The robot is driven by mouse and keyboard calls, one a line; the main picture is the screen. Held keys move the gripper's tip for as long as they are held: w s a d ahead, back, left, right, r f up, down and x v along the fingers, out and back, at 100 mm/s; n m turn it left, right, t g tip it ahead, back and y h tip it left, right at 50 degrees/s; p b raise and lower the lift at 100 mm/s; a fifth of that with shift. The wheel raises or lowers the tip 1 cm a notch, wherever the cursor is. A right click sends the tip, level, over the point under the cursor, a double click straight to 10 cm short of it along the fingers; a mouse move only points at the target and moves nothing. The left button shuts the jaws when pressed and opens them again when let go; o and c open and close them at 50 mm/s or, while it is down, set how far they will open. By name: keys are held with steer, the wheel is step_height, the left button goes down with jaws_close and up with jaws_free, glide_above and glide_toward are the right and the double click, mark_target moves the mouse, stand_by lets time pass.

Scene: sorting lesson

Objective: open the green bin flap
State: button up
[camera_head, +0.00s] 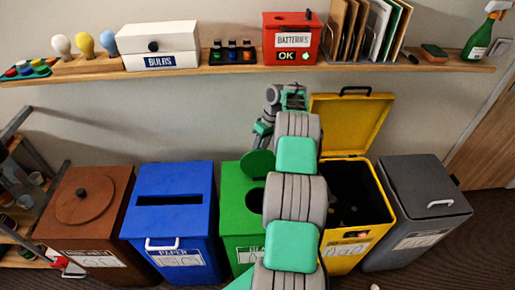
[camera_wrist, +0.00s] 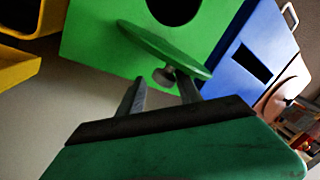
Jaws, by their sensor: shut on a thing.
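The green bin (camera_head: 232,208) stands between the blue and yellow bins. Its round flap (camera_head: 258,163) is tilted up off the lid, and the dark round hole (camera_head: 256,200) is partly uncovered, partly hidden by my arm. In the wrist view the flap (camera_wrist: 165,48) shows nearly edge-on beside the hole (camera_wrist: 175,8), with a small grey knob (camera_wrist: 163,76) on its outer side. My gripper (camera_wrist: 162,84) is shut on the flap's knob, one finger on each side of it. In the head view my arm hides much of the green bin's right side and label.
The yellow bin (camera_head: 375,215) has its lid (camera_head: 350,122) standing open. The blue bin (camera_head: 170,225), brown bin (camera_head: 88,230) and grey bin (camera_head: 425,205) are in the same row. A wooden shelf (camera_head: 240,69) with several items runs along the wall above.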

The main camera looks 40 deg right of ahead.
steer(key=shift+o, duration=0.8)
steer(key=shift+s+d+f, duration=0.2)
steer(key=shift+s+f, duration=0.05)
steer(key=shift+f, duration=0.2)
steer(key=shift+o, duration=1.3)
steer(key=shift+w+a+r, duration=0.1)
steer(key=shift+r, duration=0.05)
steer(key=shift+w+r, duration=0.1)
steer(key=shift+w+a+r, duration=0.1)
step_height(320, 180, up, 9)
steer(key=b, duration=0.2)
glide_above(262, 162)
steer(key=s+a+r+b, duration=0.2)
steer(key=s+a+r, duration=0.2)
steer(key=s, duration=0.3)
steer(key=shift+s+a+b, duration=0.35)
steer(key=shift+b, duration=0.05)
